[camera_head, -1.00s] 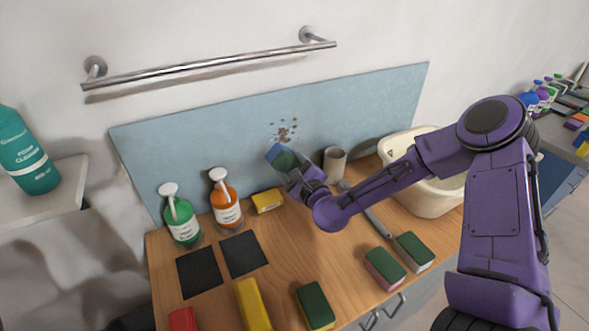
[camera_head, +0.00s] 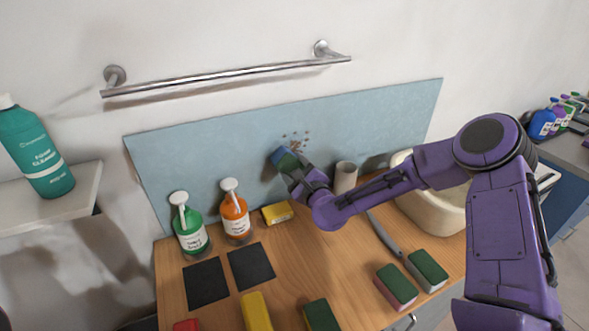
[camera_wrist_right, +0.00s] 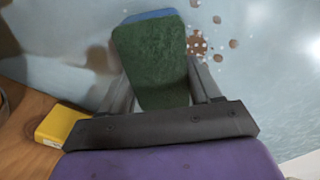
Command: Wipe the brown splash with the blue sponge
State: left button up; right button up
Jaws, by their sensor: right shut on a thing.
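The blue sponge (camera_head: 284,159) has a dark green scouring face. My right gripper (camera_head: 297,173) is shut on it and holds it up against or just in front of the blue wall panel; I cannot tell whether it touches. In the right wrist view the sponge (camera_wrist_right: 152,60) shows its green face and a thin blue edge between the fingers. The brown splash (camera_head: 297,139) is a cluster of spots on the panel, just above and right of the sponge. In the wrist view the splash (camera_wrist_right: 197,43) lies right of the sponge. My left gripper is not in view.
On the wooden counter stand a green bottle (camera_head: 189,231), an orange bottle (camera_head: 236,222), a yellow box (camera_head: 277,213) and a grey cup (camera_head: 345,177). Other sponges (camera_head: 396,287) lie at the front. A cream basin (camera_head: 432,215) is right. A metal rail (camera_head: 230,79) hangs above the panel.

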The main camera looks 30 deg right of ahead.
jog(key=shift+w+b, duration=0.45)
jog(key=shift+w, duration=0.55)
jog(key=shift+d, duration=0.1)
